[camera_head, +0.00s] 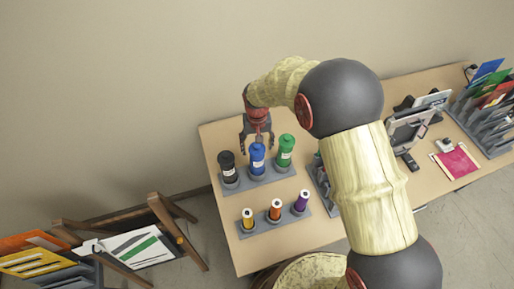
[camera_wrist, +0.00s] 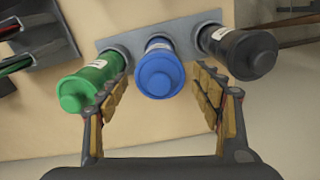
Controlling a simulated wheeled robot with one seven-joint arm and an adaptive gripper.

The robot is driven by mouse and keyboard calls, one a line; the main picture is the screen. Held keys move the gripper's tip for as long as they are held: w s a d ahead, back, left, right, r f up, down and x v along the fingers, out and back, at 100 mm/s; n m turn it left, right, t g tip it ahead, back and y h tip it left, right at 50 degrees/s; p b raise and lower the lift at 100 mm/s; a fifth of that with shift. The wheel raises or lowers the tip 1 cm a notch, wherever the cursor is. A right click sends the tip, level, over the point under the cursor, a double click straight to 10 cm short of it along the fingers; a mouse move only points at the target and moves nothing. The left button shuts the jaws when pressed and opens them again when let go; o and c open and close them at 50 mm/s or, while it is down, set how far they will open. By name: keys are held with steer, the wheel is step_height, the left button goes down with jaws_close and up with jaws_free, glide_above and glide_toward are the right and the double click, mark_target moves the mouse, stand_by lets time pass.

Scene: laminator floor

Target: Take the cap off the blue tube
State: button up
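The blue tube (camera_head: 257,163) stands upright in a grey holder, between a black tube (camera_head: 228,167) and a green tube (camera_head: 285,150). Its blue cap is on and faces the camera in the wrist view (camera_wrist: 160,76). My gripper (camera_head: 257,138) is at the blue tube's top end in the head view. It is open, with one padded finger on either side of the blue tube in the wrist view (camera_wrist: 161,88). The left finger overlaps the green tube's edge and the right one lies close to the black tube. I cannot tell whether either finger touches a tube.
A second grey holder (camera_head: 273,226) in front bears a yellow, an orange and a purple tube. Grey racks, a device and a pink sheet (camera_head: 456,162) lie right on the table. A wooden rack (camera_head: 135,240) stands left.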

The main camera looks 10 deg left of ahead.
mark_target(257, 145)
steer(key=c, duration=0.6)
steer(key=shift+c, duration=0.7)
steer(key=shift+r, duration=0.45)
step_height(257, 145, up, 2)
steer(key=shift+r, duration=0.1)
steer(key=s+d+r+b, duration=0.2)
steer(key=s+d+r, duration=0.6)
steer(key=d, duration=0.3)
steer(key=shift+s+r, duration=0.3)
steer(key=shift+r, duration=0.6)
